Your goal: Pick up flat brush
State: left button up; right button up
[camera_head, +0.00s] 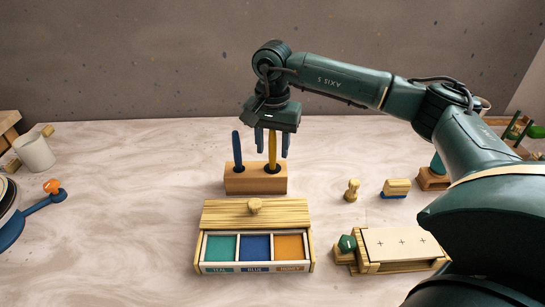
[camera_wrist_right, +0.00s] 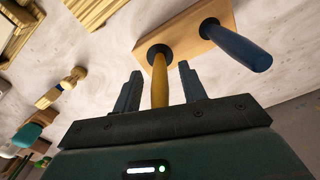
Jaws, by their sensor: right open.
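A wooden holder block (camera_head: 256,184) stands on the table with two handles upright in its holes. A blue handle (camera_head: 237,148) is in the left hole and a yellow handle (camera_head: 272,152) in the right hole. Their lower ends are hidden in the block, so I cannot tell which is the flat brush. My right gripper (camera_head: 272,144) points down over the yellow handle, open, with one finger on each side of it. The right wrist view shows the yellow handle (camera_wrist_right: 159,84) between the parted fingers, with gaps visible. My left gripper is not in view.
A wooden box (camera_head: 254,213) with teal, blue and honey compartments sits in front of the holder. A wooden stand (camera_head: 405,246), a small peg (camera_head: 352,190) and a blue-based block (camera_head: 395,188) lie to the right. A white cup (camera_head: 35,152) is far left.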

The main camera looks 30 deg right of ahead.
grip_shut()
dwell(0.3)
jog(key=shift+r, duration=0.1)
